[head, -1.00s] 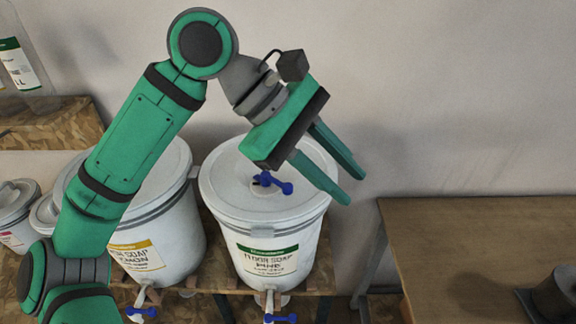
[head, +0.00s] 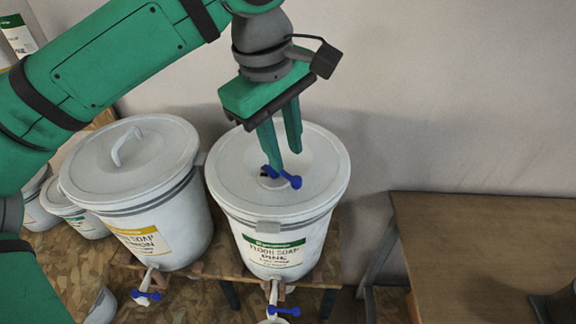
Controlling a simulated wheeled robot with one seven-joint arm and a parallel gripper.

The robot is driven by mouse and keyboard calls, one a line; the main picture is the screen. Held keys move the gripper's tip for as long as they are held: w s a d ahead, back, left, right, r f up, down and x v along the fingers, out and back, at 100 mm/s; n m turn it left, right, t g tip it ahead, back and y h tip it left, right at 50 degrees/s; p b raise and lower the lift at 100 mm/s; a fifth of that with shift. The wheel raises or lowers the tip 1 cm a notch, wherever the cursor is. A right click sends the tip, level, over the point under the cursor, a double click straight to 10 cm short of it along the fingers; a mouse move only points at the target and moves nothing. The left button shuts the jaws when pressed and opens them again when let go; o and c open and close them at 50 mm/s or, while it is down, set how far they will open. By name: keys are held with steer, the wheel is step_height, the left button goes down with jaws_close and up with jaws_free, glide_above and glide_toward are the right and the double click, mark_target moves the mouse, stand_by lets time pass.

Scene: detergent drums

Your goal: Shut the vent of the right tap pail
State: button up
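The right tap pail (head: 283,222) is a white drum with a green "Floor Soap Pine" label. A blue vent handle (head: 290,181) sits at the middle of its lid (head: 325,170), beside a small dark opening. A blue tap (head: 284,311) is at its lower front. My gripper (head: 285,158) points down over the lid, its two green fingers apart. The nearer fingertip overlaps the left end of the vent handle in the head view; I cannot tell whether they touch. Nothing shows between the fingers.
The left pail (head: 190,235), with a yellow label and a lid handle, stands close on the left, with its own blue tap (head: 143,297). Smaller white tubs (head: 75,212) stand further left. A wooden table (head: 480,240) is at the right, with a dark object (head: 555,303) on it.

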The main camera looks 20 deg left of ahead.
mark_target(291, 177)
steer(key=shift+w+d+f, duration=0.1)
steer(key=shift+w+f, duration=0.05)
steer(key=shift+f, duration=0.8)
steer(key=shift+w+d+f, duration=0.1)
steer(key=shift+w+f, duration=0.1)
steer(key=shift+f, duration=0.7)
steer(key=shift+w+d+f, duration=0.1)
steer(key=shift+w+f, duration=0.05)
steer(key=shift+f, duration=0.8)
steer(key=shift+a, duration=0.1)
jaws_close()
